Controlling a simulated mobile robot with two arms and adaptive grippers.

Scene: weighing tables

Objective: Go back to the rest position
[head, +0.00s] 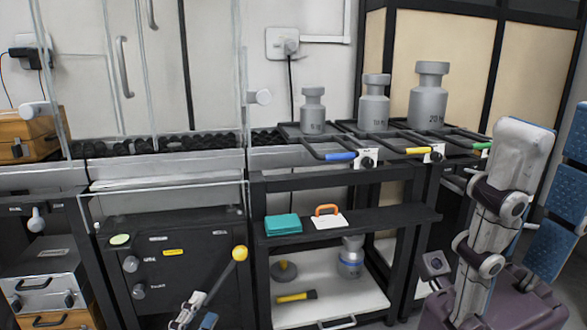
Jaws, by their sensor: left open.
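My left gripper (194,308) shows only in part at the bottom edge, in front of the lower dark cabinet. It is open, and I see nothing between its fingers. My right arm (492,205) stands folded at the right. I cannot make out its gripper.
Three grey weights, small (313,110), middle (374,101) and large (429,98), stand on trays with blue, yellow and green handles. The shelf below holds a teal box (283,224) and an orange-handled white item (328,218). A wooden box (32,135) stands at left.

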